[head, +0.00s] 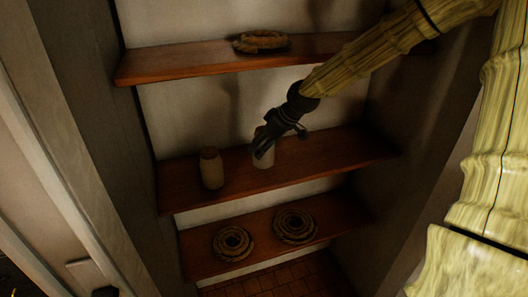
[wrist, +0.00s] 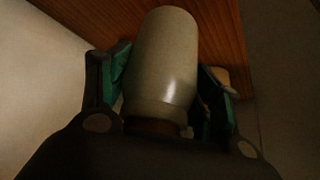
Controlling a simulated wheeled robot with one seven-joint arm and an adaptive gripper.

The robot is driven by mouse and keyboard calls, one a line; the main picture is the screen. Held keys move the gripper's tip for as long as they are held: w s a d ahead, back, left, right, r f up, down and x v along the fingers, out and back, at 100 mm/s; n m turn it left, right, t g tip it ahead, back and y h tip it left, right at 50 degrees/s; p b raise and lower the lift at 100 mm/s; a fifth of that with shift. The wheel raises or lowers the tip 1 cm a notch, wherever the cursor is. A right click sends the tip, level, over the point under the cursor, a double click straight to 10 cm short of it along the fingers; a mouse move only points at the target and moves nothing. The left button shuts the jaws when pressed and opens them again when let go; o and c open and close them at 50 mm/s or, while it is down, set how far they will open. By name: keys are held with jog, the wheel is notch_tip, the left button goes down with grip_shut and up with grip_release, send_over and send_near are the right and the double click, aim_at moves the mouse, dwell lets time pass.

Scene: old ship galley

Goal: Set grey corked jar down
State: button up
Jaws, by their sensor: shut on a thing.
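The grey corked jar (head: 264,158) is at the middle shelf (head: 325,158), right of its centre-left part. My gripper (head: 268,145) reaches down to it from the upper right and is shut on it. In the wrist view the jar's pale glossy body (wrist: 163,60) lies between the two fingers, with its brown cork (wrist: 155,127) toward the palm. The jar's base is over the shelf boards; whether it touches them I cannot tell. The fingers hide part of the jar in the head view.
A brown jar (head: 211,170) stands on the same shelf, to the left. A rope coil (head: 261,41) lies on the upper shelf. Two more coils (head: 232,243) (head: 295,226) lie on the lower shelf. The middle shelf's right part is clear. Side walls enclose the shelves.

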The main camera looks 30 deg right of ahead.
jog(key=shift+f+p, duration=0.75)
jog(key=shift+f, duration=0.9)
jog(key=shift+f, duration=0.1)
jog(key=o, duration=1.5)
jog(key=shift+c, duration=0.2)
jog(key=shift+p+v, duration=0.6)
jog(key=shift+v, duration=0.2)
jog(key=p+v, duration=0.4)
jog(key=shift+r, duration=0.3)
jog(key=shift+p+v, duration=0.65)
jog(key=shift+v, duration=0.15)
jog(key=shift+f, duration=0.1)
